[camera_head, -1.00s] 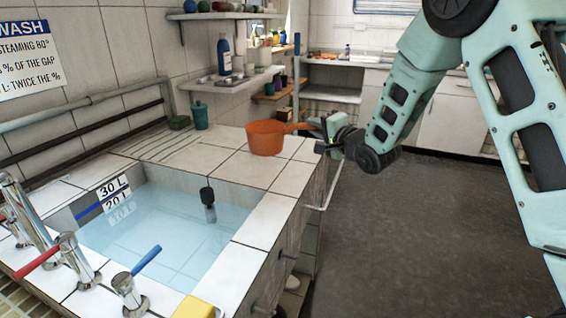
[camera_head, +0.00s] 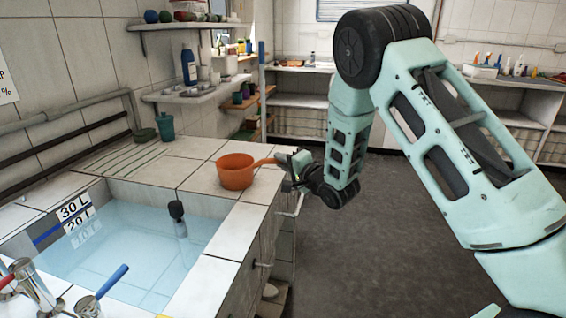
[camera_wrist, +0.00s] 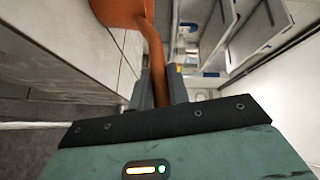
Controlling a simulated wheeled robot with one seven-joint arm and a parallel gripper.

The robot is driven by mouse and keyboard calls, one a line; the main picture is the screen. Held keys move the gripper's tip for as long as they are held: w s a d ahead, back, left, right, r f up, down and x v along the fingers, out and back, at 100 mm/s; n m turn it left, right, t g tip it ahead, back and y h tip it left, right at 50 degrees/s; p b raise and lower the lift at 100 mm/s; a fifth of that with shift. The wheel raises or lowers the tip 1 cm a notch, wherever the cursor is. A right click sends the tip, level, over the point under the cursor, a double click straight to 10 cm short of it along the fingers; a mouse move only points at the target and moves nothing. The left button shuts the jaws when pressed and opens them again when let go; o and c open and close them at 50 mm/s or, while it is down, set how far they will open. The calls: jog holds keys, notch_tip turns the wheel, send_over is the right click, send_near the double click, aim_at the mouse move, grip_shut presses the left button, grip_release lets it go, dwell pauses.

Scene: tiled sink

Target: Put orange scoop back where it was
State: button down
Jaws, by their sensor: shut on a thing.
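The orange scoop (camera_head: 236,172) is at the far right corner of the tiled sink counter (camera_head: 200,147), with its bowl upright over the tiles. I cannot tell whether its base touches the tiles. Its handle points right to my gripper (camera_head: 288,170), which is just off the counter's right edge. In the wrist view the handle (camera_wrist: 156,60) runs between the two fingers of my gripper (camera_wrist: 160,85), which are shut on it. The scoop's bowl (camera_wrist: 118,10) is at the top of that view, partly cut off.
The water-filled basin (camera_head: 120,250) with a dark-headed stick (camera_head: 178,215) lies left of the scoop. A green canister (camera_head: 165,127) stands at the counter's back. Shelves with bottles (camera_head: 189,66) are above. Open floor (camera_head: 350,250) lies to the right.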

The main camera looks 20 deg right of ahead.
jog(key=c, duration=1.4)
grip_release()
jog(key=shift+o, duration=0.3)
jog(key=f+b+v, duration=0.1)
jog(key=v, duration=1.1)
jog(key=s+a+n+g+h, duration=0.1)
jog(key=s+a+n+g, duration=0.75)
jog(key=a, duration=0.55)
jog(key=s+a+r+n+g+h, duration=0.1)
jog(key=s+n+g, duration=0.3)
jog(key=s, duration=0.8)
jog(key=s+a+r+n+g+h, duration=0.1)
jog(key=s+n+g, duration=0.3)
jog(key=s, duration=0.9)
jog(key=a+n+h, duration=0.1)
jog(key=n, duration=0.2)
jog(key=shift+a+r+h, duration=0.15)
jog(key=shift+r+h, duration=0.05)
jog(key=shift+h, duration=0.2)
